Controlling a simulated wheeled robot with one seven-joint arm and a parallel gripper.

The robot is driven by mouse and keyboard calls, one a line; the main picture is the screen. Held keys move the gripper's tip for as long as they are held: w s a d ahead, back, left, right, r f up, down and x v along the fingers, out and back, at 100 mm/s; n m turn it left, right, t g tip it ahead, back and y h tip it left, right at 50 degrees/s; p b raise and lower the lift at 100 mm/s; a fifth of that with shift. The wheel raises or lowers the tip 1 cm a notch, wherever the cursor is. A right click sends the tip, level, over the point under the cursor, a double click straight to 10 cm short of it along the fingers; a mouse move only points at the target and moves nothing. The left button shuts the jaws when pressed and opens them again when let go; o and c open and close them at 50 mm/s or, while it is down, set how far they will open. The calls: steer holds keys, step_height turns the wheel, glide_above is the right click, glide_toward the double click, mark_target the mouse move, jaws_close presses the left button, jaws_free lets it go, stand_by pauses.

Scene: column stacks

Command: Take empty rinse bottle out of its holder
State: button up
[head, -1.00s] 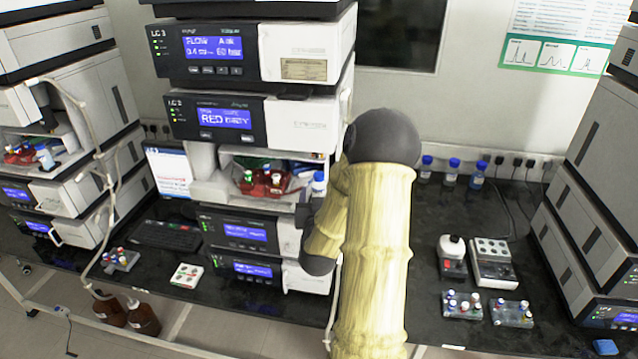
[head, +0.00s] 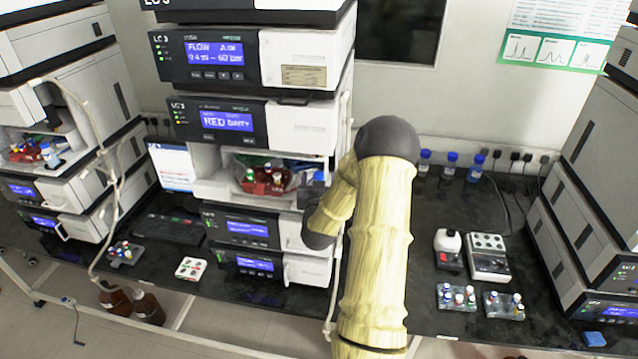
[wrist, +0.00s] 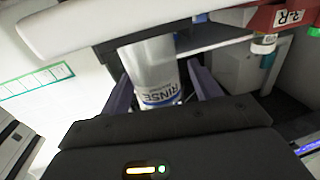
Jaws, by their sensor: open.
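The rinse bottle (wrist: 152,72), clear-white with a dark blue "RINSE" label, stands in the wrist view between the two fingers of my gripper (wrist: 160,85). The fingers are open, one on either side of the bottle, with small gaps visible. The bottle looks empty, but its top is cut off from view by a pale panel. In the head view only the bottle's blue cap (head: 319,176) shows, at the right end of the open bay. My gripper (head: 312,194) is dark there and partly hidden by my arm. The holder itself is not clearly visible.
A red vial rack (head: 264,184) sits left of the bottle in the bay; it also shows in the wrist view (wrist: 285,18). A pale panel (wrist: 110,25) crosses close above the gripper. Blue-capped bottles (head: 451,165) stand behind on the black bench.

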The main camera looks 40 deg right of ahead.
steer(key=shift+w+d, duration=0.15)
steer(key=shift+w, duration=0.05)
stand_by(0.4)
steer(key=c, duration=1.1)
steer(key=shift+o, duration=0.2)
steer(key=shift+r, duration=0.15)
